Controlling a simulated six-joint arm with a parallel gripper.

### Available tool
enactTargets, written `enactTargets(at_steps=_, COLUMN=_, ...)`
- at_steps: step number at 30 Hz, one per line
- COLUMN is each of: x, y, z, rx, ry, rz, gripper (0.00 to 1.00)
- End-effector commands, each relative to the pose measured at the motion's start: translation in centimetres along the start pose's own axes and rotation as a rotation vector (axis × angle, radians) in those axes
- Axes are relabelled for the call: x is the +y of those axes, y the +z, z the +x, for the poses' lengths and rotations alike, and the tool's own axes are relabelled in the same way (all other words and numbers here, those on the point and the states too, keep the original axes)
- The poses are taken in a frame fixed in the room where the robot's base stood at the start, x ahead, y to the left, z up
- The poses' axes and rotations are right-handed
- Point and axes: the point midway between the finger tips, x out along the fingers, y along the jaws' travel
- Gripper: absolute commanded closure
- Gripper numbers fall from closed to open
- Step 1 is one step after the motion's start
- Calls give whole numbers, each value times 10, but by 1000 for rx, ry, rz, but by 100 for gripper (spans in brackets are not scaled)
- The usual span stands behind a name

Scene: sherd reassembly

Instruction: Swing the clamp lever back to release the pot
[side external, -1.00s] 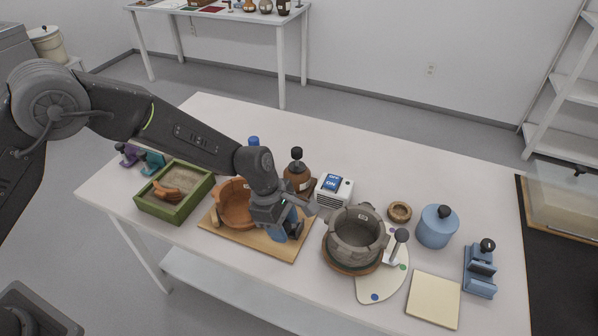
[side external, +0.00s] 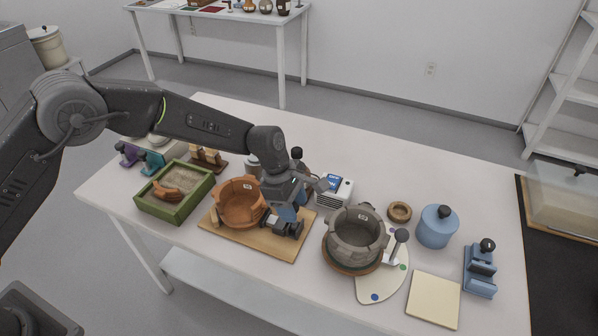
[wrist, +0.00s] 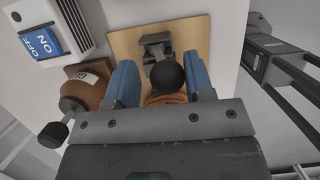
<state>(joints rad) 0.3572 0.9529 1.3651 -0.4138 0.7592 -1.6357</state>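The orange pot (side external: 238,203), with a jagged rim, stands upright on a wooden board (side external: 240,238); it shows partly in the wrist view (wrist: 165,99). The dark clamp (side external: 294,229) is on the board's right part, beside the pot. In the wrist view, the lever's black ball knob (wrist: 167,76) lies between my gripper's blue fingers (wrist: 160,70). Gaps show on both sides of the knob, so my gripper (side external: 287,214) is open around it. My gripper hides much of the lever in the side view.
A brown bottle (wrist: 88,88) and a white box with an ON/OFF switch (side external: 334,191) stand close behind my gripper. A green sand tray (side external: 176,207) is left.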

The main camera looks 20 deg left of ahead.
Motion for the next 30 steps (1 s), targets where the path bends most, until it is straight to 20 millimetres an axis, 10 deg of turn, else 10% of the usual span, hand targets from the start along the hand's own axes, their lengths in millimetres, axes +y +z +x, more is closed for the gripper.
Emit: enactTargets(at_steps=30, x=56, y=-4, z=11, rx=0, ry=-1, rz=1, gripper=52)
